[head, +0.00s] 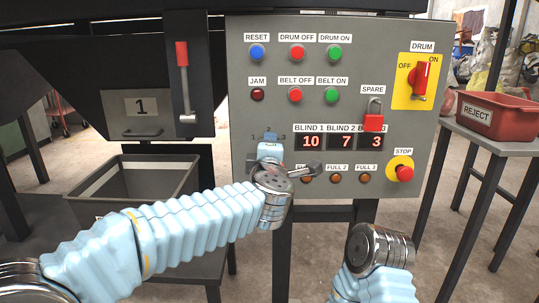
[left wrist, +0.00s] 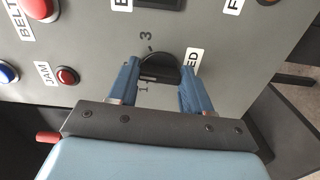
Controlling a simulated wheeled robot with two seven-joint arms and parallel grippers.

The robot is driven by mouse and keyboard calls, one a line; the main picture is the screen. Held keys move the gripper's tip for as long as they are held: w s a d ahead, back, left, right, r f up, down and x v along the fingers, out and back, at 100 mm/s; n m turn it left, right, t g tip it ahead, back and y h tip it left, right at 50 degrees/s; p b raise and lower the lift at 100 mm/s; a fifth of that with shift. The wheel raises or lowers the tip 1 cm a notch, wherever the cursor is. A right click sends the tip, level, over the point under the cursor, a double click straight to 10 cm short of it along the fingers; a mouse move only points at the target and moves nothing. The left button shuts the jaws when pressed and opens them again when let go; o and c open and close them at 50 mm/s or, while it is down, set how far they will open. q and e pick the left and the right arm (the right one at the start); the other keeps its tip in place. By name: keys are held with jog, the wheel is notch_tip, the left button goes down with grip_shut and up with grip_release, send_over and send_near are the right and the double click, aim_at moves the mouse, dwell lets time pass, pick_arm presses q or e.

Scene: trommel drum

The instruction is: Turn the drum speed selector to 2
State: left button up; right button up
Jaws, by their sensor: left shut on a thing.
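The drum speed selector is a black round knob (left wrist: 160,68) on the grey control panel (head: 240,95). I cannot tell which number the knob points to.
Near the selector are the blind displays (head: 342,142), a red padlock (head: 373,122) and a red stop button (head: 405,173). The yellow drum switch (head: 421,77) is at upper right. A grey bin (head: 185,180) stands left and a red reject tray (head: 494,117) right.

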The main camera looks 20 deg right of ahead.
pick_arm(q)
jog(key=shift+f+n, duration=0.1)
jog(key=shift+n, duration=0.3)
jog(key=o, duration=1.1)
jog(key=shift+c, duration=0.2)
jog(key=v, duration=1.4)
jog(key=shift+b, duration=0.45)
jog(key=shift+w, duration=0.1)
